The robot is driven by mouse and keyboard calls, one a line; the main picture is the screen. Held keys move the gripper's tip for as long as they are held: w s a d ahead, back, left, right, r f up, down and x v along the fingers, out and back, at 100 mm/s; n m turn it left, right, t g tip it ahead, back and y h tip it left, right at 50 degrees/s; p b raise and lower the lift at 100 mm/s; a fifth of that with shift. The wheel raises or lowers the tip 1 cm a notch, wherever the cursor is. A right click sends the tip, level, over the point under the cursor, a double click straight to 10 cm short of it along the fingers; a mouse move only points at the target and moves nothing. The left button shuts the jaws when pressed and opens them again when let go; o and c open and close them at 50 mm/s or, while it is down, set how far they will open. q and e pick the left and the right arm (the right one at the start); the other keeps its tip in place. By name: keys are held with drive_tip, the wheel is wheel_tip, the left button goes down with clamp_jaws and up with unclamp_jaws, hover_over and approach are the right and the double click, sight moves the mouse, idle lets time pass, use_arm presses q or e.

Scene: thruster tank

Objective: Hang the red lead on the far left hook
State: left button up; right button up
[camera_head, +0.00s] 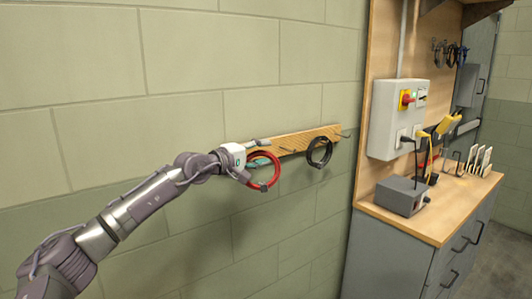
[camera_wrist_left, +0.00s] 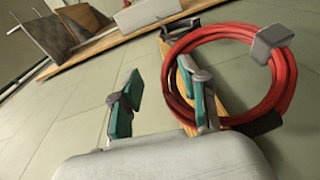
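The red lead (camera_head: 277,181) is a coiled loop with a grey clip. It hangs below the left end of a wooden rail (camera_head: 313,139) on the wall, close by my left gripper (camera_head: 259,152). In the left wrist view the red lead (camera_wrist_left: 285,85) is large, beside and partly behind the right finger. My right gripper is not in view.
A black coiled lead (camera_head: 319,153) hangs farther right on the rail, with a bare hook (camera_head: 345,135) at the right end. A wooden-topped cabinet (camera_head: 435,232) with a grey box (camera_head: 402,195) stands at right. The wall left of the rail is clear.

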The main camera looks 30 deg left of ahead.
use_arm(q)
drive_tip(key=shift+w+a+f+y, duration=0.1)
drive_tip(key=shift+a+f+y, duration=0.3)
drive_tip(key=shift+a+f, duration=0.55)
drive_tip(key=a, duration=0.1)
drive_tip(key=w+a+f, duration=0.1)
drive_tip(key=a, duration=0.1)
drive_tip(key=shift+a+f+n, duration=0.1)
drive_tip(key=shift+f+n, duration=0.1)
drive_tip(key=shift+n, duration=0.1)
drive_tip(key=shift+w+a, duration=0.1)
drive_tip(key=shift+a, duration=0.1)
drive_tip(key=shift+s+d+r, duration=0.3)
drive_tip(key=shift+d+r, duration=0.15)
drive_tip(key=shift+d, duration=0.35)
drive_tip(key=shift+s+d+r, duration=0.1)
drive_tip(key=shift+d, duration=0.15)
drive_tip(key=s, duration=0.1)
drive_tip(key=s+a, duration=0.1)
drive_tip(key=shift+s+a+f, duration=0.2)
drive_tip(key=shift+s+a, duration=0.1)
drive_tip(key=v, duration=0.9)
drive_tip(key=shift+r, duration=0.35)
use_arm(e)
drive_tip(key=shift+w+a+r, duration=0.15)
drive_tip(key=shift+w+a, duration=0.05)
use_arm(q)
drive_tip(key=shift+d, duration=0.1)
